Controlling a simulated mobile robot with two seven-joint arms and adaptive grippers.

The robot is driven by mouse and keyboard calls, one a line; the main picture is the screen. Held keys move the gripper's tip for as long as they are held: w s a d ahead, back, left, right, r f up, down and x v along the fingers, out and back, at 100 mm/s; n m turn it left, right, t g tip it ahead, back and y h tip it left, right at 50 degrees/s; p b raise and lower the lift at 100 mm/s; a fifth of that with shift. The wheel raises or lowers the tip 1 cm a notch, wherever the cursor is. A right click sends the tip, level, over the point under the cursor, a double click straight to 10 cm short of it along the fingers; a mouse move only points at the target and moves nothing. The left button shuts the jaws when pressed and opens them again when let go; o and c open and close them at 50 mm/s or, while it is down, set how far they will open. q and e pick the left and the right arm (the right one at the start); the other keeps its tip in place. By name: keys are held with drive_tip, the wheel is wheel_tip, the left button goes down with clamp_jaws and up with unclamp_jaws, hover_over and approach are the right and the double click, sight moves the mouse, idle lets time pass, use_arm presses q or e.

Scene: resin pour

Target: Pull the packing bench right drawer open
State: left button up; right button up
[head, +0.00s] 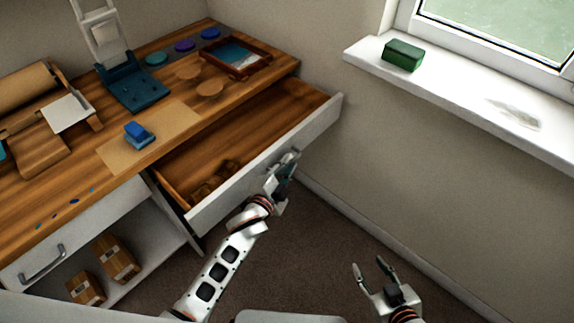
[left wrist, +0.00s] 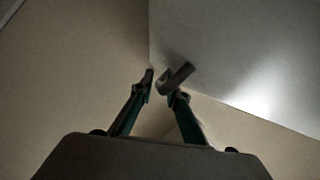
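The packing bench right drawer (head: 262,165) is pulled well out from under the wooden top, and its wooden inside shows. My left gripper (head: 283,165) is at the drawer's front face, closed around the drawer handle (head: 291,156). My right gripper (head: 372,268) is open and empty, low over the floor, apart from the bench.
Small dark brown items (head: 215,180) lie in the drawer. A blue object (head: 139,134) and a framed tray (head: 236,58) are on the bench top (head: 60,190). A green box (head: 403,55) is on the windowsill (head: 470,95). The carpet (head: 320,235) right of the drawer is clear.

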use_arm(q)
drive_tip(key=v, duration=1.2)
drive_tip(key=s+a+f+n+g+y, duration=0.2)
drive_tip(key=s+a+f+n+g, duration=0.2)
drive_tip(key=s+a+f+n, duration=0.7)
drive_tip(key=s+a, duration=0.1)
drive_tip(key=s, duration=0.3)
drive_tip(key=shift+s+a+f, duration=0.2)
drive_tip(key=shift+a+f, duration=0.05)
drive_tip(key=shift+f, duration=0.15)
idle(0.3)
